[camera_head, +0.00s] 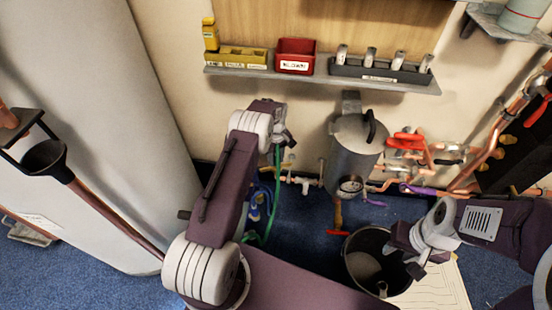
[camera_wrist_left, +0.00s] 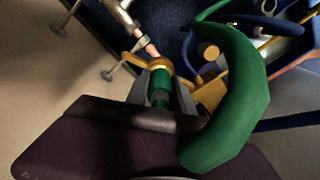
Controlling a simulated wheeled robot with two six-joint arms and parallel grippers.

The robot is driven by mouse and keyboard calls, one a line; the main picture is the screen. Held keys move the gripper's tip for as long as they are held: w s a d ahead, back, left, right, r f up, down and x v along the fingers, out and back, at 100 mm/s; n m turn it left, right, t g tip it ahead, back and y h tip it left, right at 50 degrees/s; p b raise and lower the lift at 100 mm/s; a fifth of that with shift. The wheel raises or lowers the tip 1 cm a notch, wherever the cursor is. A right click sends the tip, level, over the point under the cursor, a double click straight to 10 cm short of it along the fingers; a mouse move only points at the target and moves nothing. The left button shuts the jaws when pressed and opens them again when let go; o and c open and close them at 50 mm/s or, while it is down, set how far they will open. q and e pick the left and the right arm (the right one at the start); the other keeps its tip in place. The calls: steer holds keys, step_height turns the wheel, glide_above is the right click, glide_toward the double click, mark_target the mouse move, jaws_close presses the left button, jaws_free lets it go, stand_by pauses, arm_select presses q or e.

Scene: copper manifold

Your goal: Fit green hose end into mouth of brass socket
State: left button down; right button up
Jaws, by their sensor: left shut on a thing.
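My left gripper (camera_wrist_left: 162,92) is shut on the end of the green hose (camera_wrist_left: 160,80) in the left wrist view, one finger on each side of it. The brass socket (camera_wrist_left: 156,64) shows as a gold ring right at the tip of the hose end, in line with a copper pipe behind it. Whether the tip is inside the mouth or only against it, I cannot tell. In the head view the hose (camera_head: 277,170) hangs below my left gripper (camera_head: 286,140), whose fingertips are hard to make out. My right gripper (camera_head: 412,264) is over a black bucket; its finger gap is unclear.
A grey tank (camera_head: 352,155) with a gauge stands right of my left gripper. Copper pipes with red handles (camera_head: 406,141) run further right. A shelf (camera_head: 320,79) with yellow, red and dark bins is above. The black bucket (camera_head: 352,250) stands on the blue floor. A blue hose (camera_head: 257,205) lies below.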

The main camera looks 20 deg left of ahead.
arm_select(q)
steer(key=shift+f, duration=0.2)
steer(key=c, duration=1)
jaws_free()
step_height(320, 180, up, 8)
steer(key=p, duration=0.4)
steer(key=shift+f, duration=0.25)
